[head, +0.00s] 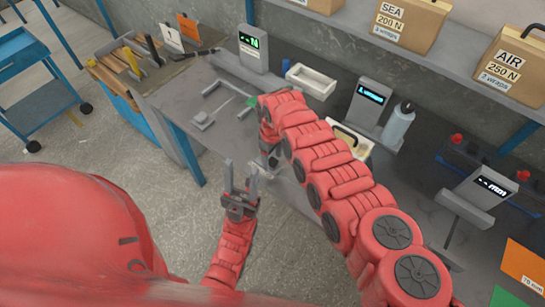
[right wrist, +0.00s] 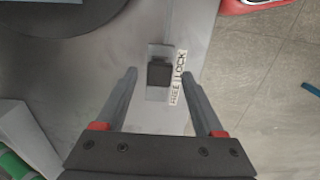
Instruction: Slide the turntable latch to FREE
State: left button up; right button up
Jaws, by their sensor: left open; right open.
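The latch (right wrist: 159,73) is a dark square knob in a pale slot, seen in the right wrist view. A label (right wrist: 178,78) beside the slot reads FREE towards the near end and LOCK towards the far end. The knob sits around the middle of the slot. My right gripper (right wrist: 159,76) is open, a finger on each side of the knob with gaps between; I cannot tell its height above it. In the head view my right arm hides the latch. My left gripper (head: 241,180) is open and empty in front of the bench's front edge.
A dark round disc edge (right wrist: 60,14) shows at the top left of the right wrist view. On the bench stand a white tray (head: 311,80), a grey bottle (head: 398,125) and display units (head: 368,104). Boxes (head: 412,22) line the shelf behind.

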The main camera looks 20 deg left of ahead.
grip_shut()
dwell(1.4)
